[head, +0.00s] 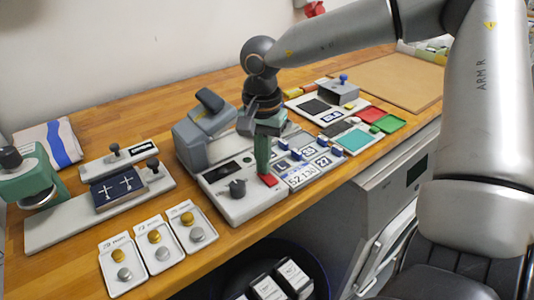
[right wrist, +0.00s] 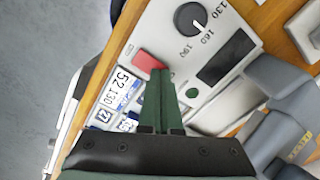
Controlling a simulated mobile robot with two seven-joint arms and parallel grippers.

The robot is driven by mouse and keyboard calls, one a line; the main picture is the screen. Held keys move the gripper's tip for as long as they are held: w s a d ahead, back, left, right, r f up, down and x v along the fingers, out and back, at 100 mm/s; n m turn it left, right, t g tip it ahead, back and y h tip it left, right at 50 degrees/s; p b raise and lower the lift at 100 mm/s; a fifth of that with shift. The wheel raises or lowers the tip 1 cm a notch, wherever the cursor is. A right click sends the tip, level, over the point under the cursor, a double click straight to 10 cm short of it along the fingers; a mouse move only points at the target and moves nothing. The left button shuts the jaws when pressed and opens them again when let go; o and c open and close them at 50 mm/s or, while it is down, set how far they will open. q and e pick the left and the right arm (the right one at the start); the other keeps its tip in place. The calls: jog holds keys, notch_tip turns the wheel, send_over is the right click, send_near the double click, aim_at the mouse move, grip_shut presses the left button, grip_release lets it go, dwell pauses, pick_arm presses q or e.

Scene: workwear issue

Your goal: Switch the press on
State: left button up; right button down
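The grey heat press (head: 202,132) stands mid-bench with its upper part raised. Its light front panel (head: 242,206) carries a dark dial (head: 237,188), a dark display (right wrist: 226,58), a small green lamp (right wrist: 192,93) and a red switch (head: 267,180). The red switch also shows in the right wrist view (right wrist: 150,61). My right gripper (head: 263,172) points down at the panel, its green fingers shut together and empty. Its fingertips are right beside the red switch; I cannot tell if they touch it. My left gripper is not in view.
Number labels (head: 300,176) lie close to the right of the switch. A bare brown mat (head: 388,80) lies at the back right.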

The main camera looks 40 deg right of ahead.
jog(key=shift+f, duration=0.15)
jog(key=shift+r+p, duration=2.45)
jog(key=shift+r, duration=1.15)
